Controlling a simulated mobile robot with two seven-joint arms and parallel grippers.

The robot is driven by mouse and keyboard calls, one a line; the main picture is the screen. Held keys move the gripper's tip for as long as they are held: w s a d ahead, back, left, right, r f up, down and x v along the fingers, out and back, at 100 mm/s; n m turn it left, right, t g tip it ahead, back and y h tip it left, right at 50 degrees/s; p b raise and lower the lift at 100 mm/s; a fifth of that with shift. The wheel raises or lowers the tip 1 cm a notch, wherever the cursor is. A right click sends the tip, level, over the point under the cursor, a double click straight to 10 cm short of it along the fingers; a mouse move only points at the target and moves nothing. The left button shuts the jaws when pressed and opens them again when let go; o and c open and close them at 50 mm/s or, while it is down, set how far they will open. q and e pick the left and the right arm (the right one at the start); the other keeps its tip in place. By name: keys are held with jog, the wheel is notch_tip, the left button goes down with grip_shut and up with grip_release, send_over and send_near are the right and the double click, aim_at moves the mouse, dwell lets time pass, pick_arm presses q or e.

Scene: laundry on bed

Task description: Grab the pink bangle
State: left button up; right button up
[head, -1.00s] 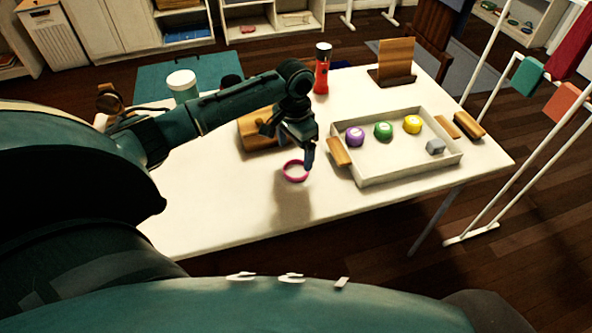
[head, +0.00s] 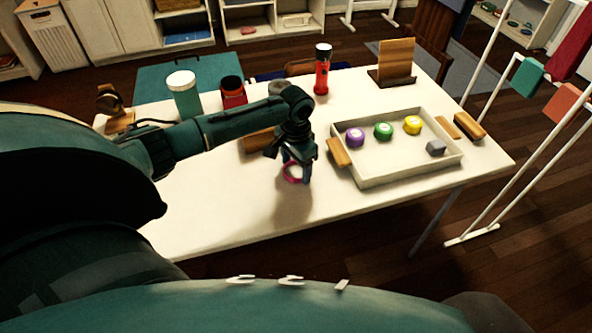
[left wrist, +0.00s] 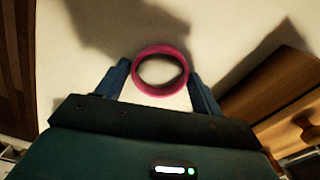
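The pink bangle (head: 291,180) is a small ring on the white table, left of the tray. My left gripper (head: 297,172) points down over it and partly covers it in the head view. In the left wrist view the bangle (left wrist: 160,91) sits between the two spread fingers of my left gripper (left wrist: 158,68), one on each side. The fingers are very close to its outer sides, and I cannot tell whether they touch it. My right gripper is not in view.
A white tray (head: 372,180) with purple, green and yellow round items and a grey block stands to the right. A wooden box (head: 257,142) is just behind the gripper. A red flashlight (head: 322,75) and a teal jar (head: 186,98) stand further back. The table front is clear.

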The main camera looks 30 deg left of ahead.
pick_arm(q)
jog(key=c, duration=0.7)
